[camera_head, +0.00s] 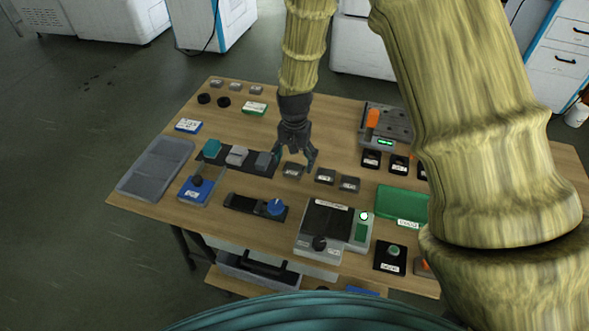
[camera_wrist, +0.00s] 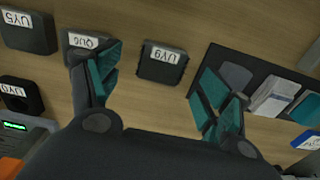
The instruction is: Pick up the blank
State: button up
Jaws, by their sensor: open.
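Three small dark grey labelled blocks lie in a row on the wooden table; the pictures do not settle which is the blank. The nearest block (camera_head: 292,171) is beneath my gripper (camera_head: 294,158). In the wrist view this block (camera_wrist: 163,67), whose label appears to read UY9, shows between the teal-padded fingers of my gripper (camera_wrist: 157,82). The middle block (camera_head: 325,176) and the end block (camera_head: 349,185) lie to its right. In the wrist view they are the middle block (camera_wrist: 88,44) and end block (camera_wrist: 27,32). My gripper is open, empty and points down above the table.
A dark rack (camera_head: 226,169) with teal, pale and grey pieces stands left of my gripper, close to its finger. A machine with a black top (camera_head: 327,221), a green box (camera_head: 400,203) and a grey tray (camera_head: 155,168) surround the blocks. Bare wood shows behind the rack.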

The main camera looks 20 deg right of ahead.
aim_at(294, 169)
jog(key=shift+w+f, duration=0.1)
jog(key=shift+f, duration=1.55)
jog(key=shift+c, duration=0.2)
jog(key=c, duration=1.4)
